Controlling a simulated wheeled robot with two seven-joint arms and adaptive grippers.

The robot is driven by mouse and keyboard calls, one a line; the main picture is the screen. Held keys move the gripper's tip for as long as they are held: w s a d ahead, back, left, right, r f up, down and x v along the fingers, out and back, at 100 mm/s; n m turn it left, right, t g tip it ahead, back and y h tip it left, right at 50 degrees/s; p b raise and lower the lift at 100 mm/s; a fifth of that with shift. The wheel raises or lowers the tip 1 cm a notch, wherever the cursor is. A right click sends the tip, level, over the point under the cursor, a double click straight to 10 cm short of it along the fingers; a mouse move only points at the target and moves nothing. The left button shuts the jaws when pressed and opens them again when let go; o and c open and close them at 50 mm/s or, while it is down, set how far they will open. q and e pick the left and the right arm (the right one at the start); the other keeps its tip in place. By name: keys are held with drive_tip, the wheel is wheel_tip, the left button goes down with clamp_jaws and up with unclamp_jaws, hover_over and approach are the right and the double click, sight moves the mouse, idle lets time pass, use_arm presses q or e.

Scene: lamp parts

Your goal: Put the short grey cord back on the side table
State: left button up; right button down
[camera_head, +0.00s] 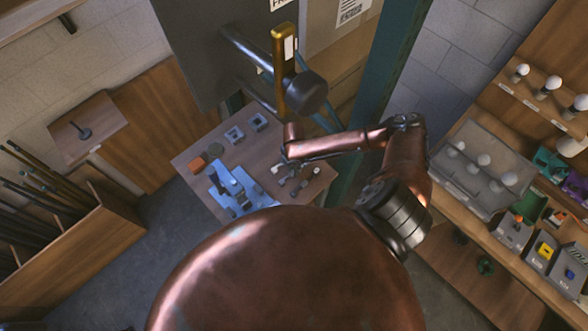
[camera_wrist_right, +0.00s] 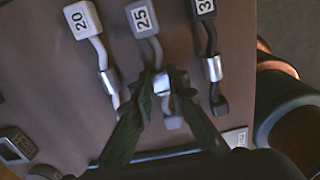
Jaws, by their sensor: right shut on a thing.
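In the right wrist view, my right gripper (camera_wrist_right: 162,88) is shut on the metal sleeve of a grey cord (camera_wrist_right: 142,20) whose block is marked 25. The cord points down the picture, its grey tip showing below the fingers. It is over the wooden side table (camera_wrist_right: 50,110); I cannot tell whether it touches the top. In the head view the side table (camera_head: 262,152) is near the middle, with my right gripper (camera_head: 290,164) over its right part, small and partly hidden by my arm. My left gripper is not in view.
A pale cord (camera_wrist_right: 80,18) marked 20 lies left of the grey cord and a dark cord (camera_wrist_right: 206,40) lies right of it, both close by. A blue fixture (camera_head: 232,185) stands on the table. Shelves with bulbs (camera_head: 553,82) and bins are at the right.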

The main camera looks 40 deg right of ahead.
drive_tip(key=shift+f, duration=0.2)
drive_tip(key=c, duration=1.9)
unclamp_jaws()
wheel_tip(320, 180, up, 12)
drive_tip(key=shift+r+b, duration=0.15)
drive_tip(key=shift+b, duration=0.25)
drive_tip(key=shift+s, duration=0.1)
